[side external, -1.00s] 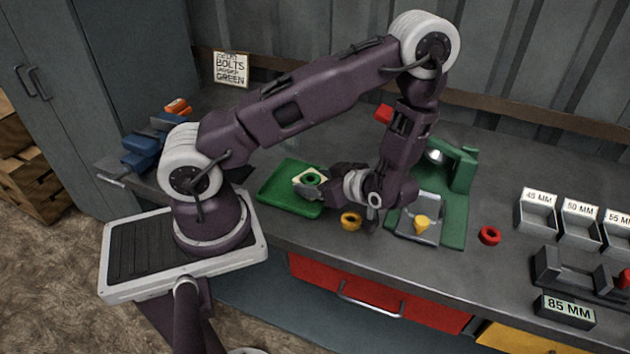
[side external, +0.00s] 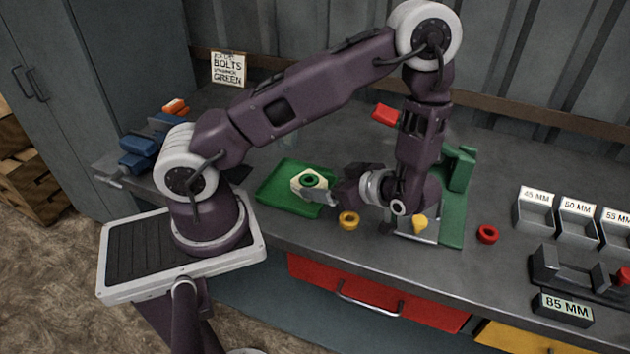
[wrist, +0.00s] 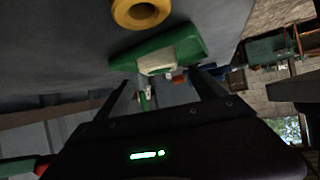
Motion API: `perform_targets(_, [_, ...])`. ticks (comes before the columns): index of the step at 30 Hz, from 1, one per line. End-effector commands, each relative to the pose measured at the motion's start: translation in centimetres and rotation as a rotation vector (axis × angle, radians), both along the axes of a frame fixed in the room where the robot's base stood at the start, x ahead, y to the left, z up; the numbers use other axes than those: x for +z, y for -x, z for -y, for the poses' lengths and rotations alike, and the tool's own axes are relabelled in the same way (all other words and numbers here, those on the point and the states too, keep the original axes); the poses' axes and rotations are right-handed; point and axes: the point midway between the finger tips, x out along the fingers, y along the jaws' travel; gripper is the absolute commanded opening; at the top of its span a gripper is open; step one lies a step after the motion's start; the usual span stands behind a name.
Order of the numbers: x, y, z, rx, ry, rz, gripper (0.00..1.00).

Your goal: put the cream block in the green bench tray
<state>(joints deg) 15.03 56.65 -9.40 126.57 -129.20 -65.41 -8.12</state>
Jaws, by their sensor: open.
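The cream block (side external: 297,185) lies in the green bench tray (side external: 273,187), toward its right side, with a green ring (side external: 309,179) on or in its top. In the wrist view the cream block (wrist: 157,66) shows beyond the fingertips, with the green tray (wrist: 190,44) around it. My gripper (side external: 320,197) is open and empty, just right of the block over the tray's right edge. A small gap seems to part the fingers from the block. In the wrist view my gripper (wrist: 165,84) has its fingers spread wide.
A yellow ring (side external: 348,220) lies in front of my gripper. A red ring (side external: 487,234) and labelled grey bins (side external: 535,210) are farther right.

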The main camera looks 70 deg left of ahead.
Motion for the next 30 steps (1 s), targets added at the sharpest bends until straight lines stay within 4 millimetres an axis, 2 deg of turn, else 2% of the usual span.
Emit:
perform_targets(3, [1.5,-1.2,2.7,-0.001,0.003,0.006,0.80])
perform_targets(6, [2.5,-1.8,4.4,0.000,0.003,0.003,0.80])
perform_targets(11, [3.4,-2.9,5.7,-0.012,0.015,0.019,0.80])
perform_targets(13, [4.1,-5.9,5.9,-0.084,0.090,0.123,0.80])
perform_targets(14, [4.8,-8.2,6.1,-0.144,0.145,0.198,0.80])
perform_targets(16, [8.3,-14.9,7.7,-0.360,0.313,0.411,0.80])
perform_targets(17, [10.9,-17.6,9.0,-0.482,0.387,0.502,0.80])
perform_targets(18, [15.0,-20.3,11.1,-0.665,0.482,0.601,0.80])
perform_targets(19, [18.3,-21.4,12.9,-0.812,0.543,0.656,0.80])
perform_targets(20, [21.5,-21.6,14.9,-0.964,0.594,0.688,0.80])
perform_targets(21, [25.4,-20.4,17.4,-1.168,0.644,0.696,0.80])
perform_targets(22, [27.7,-18.7,19.0,-1.316,0.670,0.674,0.80])
perform_targets(23, [29.5,-16.3,20.3,-1.458,0.684,0.627,0.80])
perform_targets(24, [30.7,-12.4,21.5,-1.625,0.688,0.530,0.80])
perform_targets(26, [30.4,-6.1,21.7,-1.812,0.670,0.331,0.80])
perform_targets(27, [29.4,-2.2,20.9,-1.887,0.647,0.184,0.80])
perform_targets(30, [26.3,5.2,17.4,-1.940,0.597,-0.135,0.80])
